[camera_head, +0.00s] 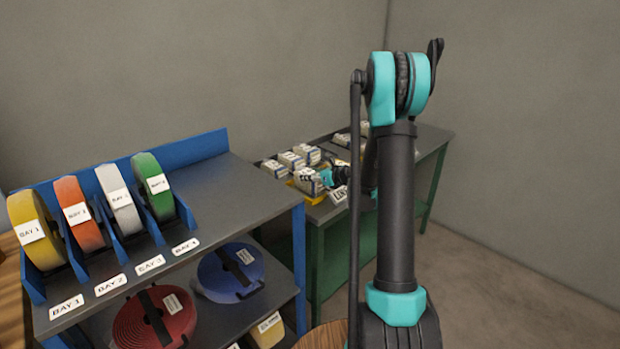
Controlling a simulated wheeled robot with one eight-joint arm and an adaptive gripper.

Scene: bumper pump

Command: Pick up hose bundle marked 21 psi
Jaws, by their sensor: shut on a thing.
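My gripper (322,178) is small in the view, over the green-legged bench behind the shelf. It is shut on a pale, block-like bundle (307,181) with a white label and dark bands, at the bench's near side. The label's writing is too small to read, so I cannot tell whether it says 21 psi. I cannot tell whether the held bundle touches the bench. Several similar pale bundles (291,160) lie just behind it. My arm hides part of the bench.
A blue-framed shelf (225,178) stands at left. Yellow (22,213), orange (68,192), white (107,184) and green (143,169) rolls stand in its bays. Red (135,325) and blue (217,283) coils lie below. The green-legged bench (436,140) stands near the walls; floor at right is clear.

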